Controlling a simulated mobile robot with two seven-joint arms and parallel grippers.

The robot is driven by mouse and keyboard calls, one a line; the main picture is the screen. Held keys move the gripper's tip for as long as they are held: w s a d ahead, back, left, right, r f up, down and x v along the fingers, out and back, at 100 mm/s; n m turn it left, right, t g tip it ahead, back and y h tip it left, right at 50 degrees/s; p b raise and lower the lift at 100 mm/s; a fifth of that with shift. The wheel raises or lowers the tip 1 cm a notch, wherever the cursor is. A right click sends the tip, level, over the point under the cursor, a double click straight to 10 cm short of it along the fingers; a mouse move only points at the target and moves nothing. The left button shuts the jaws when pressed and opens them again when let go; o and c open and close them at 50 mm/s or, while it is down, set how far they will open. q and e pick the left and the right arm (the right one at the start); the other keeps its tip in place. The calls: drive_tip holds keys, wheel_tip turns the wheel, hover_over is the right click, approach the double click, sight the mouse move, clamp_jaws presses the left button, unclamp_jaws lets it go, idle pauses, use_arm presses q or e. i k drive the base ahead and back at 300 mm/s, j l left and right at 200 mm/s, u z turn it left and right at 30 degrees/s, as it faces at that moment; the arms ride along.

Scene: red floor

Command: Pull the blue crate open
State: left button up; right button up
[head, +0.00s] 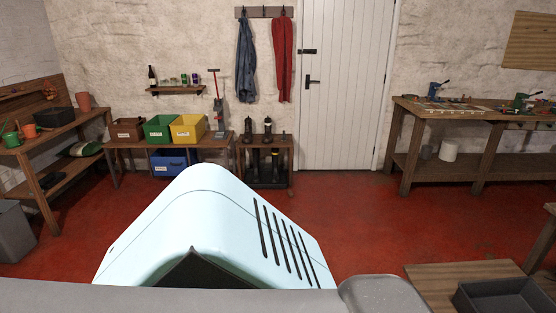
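The blue crate (169,162) sits low under the wooden bench at the back left, below the yellow crate. It shows a white label on its front, and its right part lies close to the edge of my pale body in the picture. Whether it is pulled out at all is too small to tell. Neither of my grippers shows in the head view.
Brown (127,130), green (158,129) and yellow (188,128) crates stand on the bench. A rack with dark boots (266,160) stands right of it. A workbench (480,115) is at right, a low table (440,283) at front right. Red floor (370,215) between is clear.

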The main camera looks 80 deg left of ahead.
sight(175, 161)
drive_tip(key=u, duration=3.45)
drive_tip(key=i+j+u, duration=0.1)
drive_tip(key=i+u, duration=0.35)
drive_tip(key=i, duration=3.2)
drive_tip(key=i+j+z, duration=0.1)
drive_tip(key=i, duration=0.55)
drive_tip(key=i+j+z, duration=0.15)
drive_tip(key=i+z, duration=0.2)
drive_tip(key=i, duration=0.2)
drive_tip(key=i+j+z, duration=0.4)
drive_tip(key=i+l, duration=0.1)
